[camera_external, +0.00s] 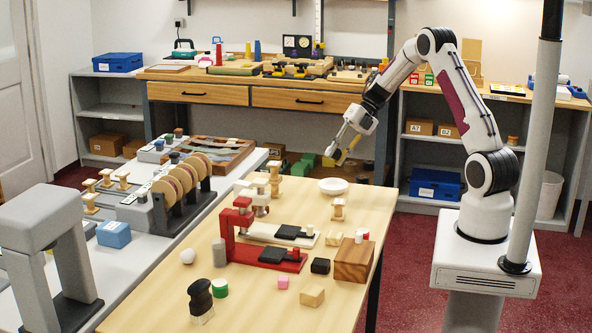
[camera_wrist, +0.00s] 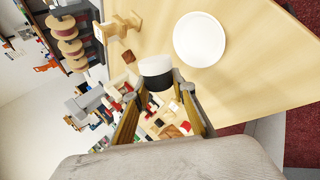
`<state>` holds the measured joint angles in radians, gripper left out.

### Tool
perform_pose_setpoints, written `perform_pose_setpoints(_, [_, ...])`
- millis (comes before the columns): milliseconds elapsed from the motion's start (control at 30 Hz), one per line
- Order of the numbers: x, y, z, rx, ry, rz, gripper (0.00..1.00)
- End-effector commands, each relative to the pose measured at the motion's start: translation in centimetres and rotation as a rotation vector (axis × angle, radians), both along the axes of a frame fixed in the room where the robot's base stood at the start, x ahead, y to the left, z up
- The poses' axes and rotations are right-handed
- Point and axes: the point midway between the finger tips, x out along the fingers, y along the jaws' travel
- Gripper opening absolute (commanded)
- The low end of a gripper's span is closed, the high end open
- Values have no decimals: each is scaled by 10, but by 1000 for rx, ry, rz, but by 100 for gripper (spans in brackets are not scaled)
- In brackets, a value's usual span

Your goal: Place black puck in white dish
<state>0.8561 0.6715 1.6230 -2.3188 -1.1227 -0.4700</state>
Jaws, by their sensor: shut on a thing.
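The white dish (camera_external: 333,186) lies on the wooden table near its far edge. It also shows in the wrist view (camera_wrist: 199,39), with nothing in it. My gripper (camera_external: 340,157) is in the air above the dish area. In the wrist view my gripper's fingers (camera_wrist: 158,84) are shut on the black puck (camera_wrist: 158,84), a short round piece with a black side and a pale end face. The puck appears beside the dish in that view and apart from it.
A red stand (camera_external: 240,235), a black cube (camera_external: 320,266) and a wooden block (camera_external: 353,260) occupy the nearer table. The table right of the dish is clear.

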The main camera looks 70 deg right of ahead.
Motion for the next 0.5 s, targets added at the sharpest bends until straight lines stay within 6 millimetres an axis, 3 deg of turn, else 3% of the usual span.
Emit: perform_pose_setpoints(500, [1,-3,-2,-93,-94,30,1])
